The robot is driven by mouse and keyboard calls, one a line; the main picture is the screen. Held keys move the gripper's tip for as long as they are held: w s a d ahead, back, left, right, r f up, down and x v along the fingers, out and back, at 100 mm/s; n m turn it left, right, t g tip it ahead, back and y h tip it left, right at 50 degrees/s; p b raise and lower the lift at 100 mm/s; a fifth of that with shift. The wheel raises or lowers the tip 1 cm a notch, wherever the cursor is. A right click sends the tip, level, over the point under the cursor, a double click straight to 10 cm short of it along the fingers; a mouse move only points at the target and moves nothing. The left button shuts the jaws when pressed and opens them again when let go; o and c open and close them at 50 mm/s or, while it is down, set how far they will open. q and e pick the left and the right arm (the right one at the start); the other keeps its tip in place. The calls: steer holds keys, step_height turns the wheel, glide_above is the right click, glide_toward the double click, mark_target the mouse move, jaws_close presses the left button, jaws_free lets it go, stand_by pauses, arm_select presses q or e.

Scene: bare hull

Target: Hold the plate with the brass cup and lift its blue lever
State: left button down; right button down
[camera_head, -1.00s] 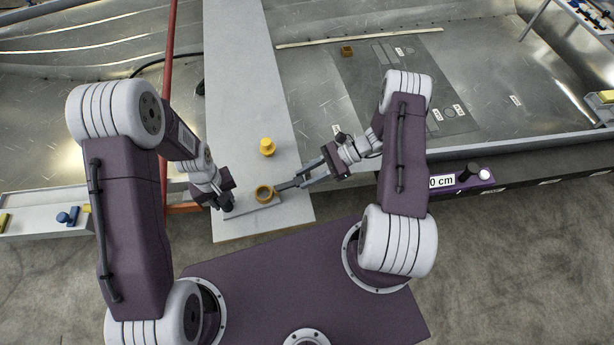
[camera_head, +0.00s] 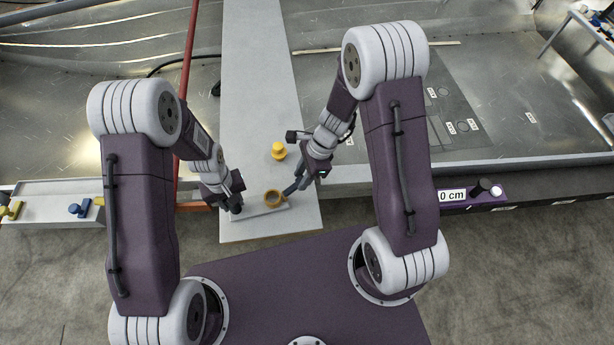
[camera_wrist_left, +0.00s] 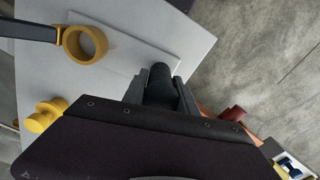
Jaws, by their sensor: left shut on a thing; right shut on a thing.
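The pale plate (camera_head: 258,211) lies on the grey board, with the brass cup (camera_head: 274,198) at its right end; plate (camera_wrist_left: 135,48) and cup (camera_wrist_left: 85,44) also show in the left wrist view. My left gripper (camera_head: 234,204) is shut at the plate's left end, its fingers around a black post (camera_wrist_left: 160,77). The dark blue lever (camera_head: 289,190) runs from the cup rightward and up to my right gripper (camera_head: 302,179), which is shut on it. In the left wrist view the lever (camera_wrist_left: 28,31) leaves by the left edge. The right fingertips are partly hidden by the wrist.
A yellow knob-like piece (camera_head: 278,150) stands on the grey board (camera_head: 262,90) behind the cup. A red pole (camera_head: 186,85) rises left of the board. Blue (camera_head: 80,209) and yellow pieces lie far left.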

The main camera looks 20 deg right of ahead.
steer(key=shift+a+r+h, duration=0.25)
steer(key=shift+a+h, duration=0.2)
steer(key=shift+h, duration=0.05)
steer(key=c, duration=1)
jaws_free()
steer(key=v, duration=1.2)
arm_select(q)
steer(key=c, duration=0.9)
jaws_free()
arm_select(e)
steer(key=shift+a, duration=0.1)
